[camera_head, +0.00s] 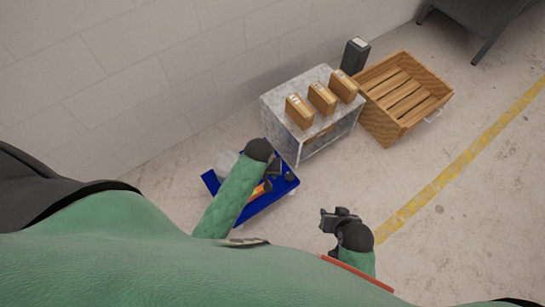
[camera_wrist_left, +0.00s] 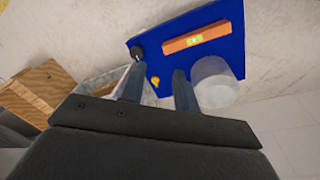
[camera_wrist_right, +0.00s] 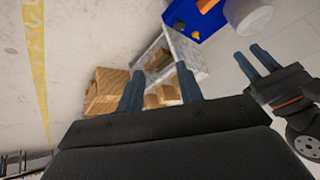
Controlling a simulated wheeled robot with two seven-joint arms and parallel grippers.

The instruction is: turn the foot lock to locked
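A blue platform (camera_head: 262,204) lies on the floor beside the metal table, partly hidden by my left arm. In the left wrist view the platform (camera_wrist_left: 227,33) carries an orange bar with a level vial (camera_wrist_left: 195,39), a small yellow knob (camera_wrist_left: 155,82) and a black knob (camera_wrist_left: 138,48). I cannot tell for certain which part is the foot lock. My left gripper (camera_wrist_left: 156,69) is open; the yellow knob shows between its fingers and the black knob near one fingertip. Contact cannot be told. My right gripper (camera_wrist_right: 158,75) is open and empty, above the floor at right.
A clear cylinder (camera_wrist_left: 214,84) stands at the platform's edge. The grey metal table (camera_head: 280,106) holds three cardboard boxes (camera_head: 322,98). A wooden crate (camera_head: 408,98) and a dark bin (camera_head: 354,56) stand beyond it. The floor around the yellow line (camera_head: 455,174) is clear.

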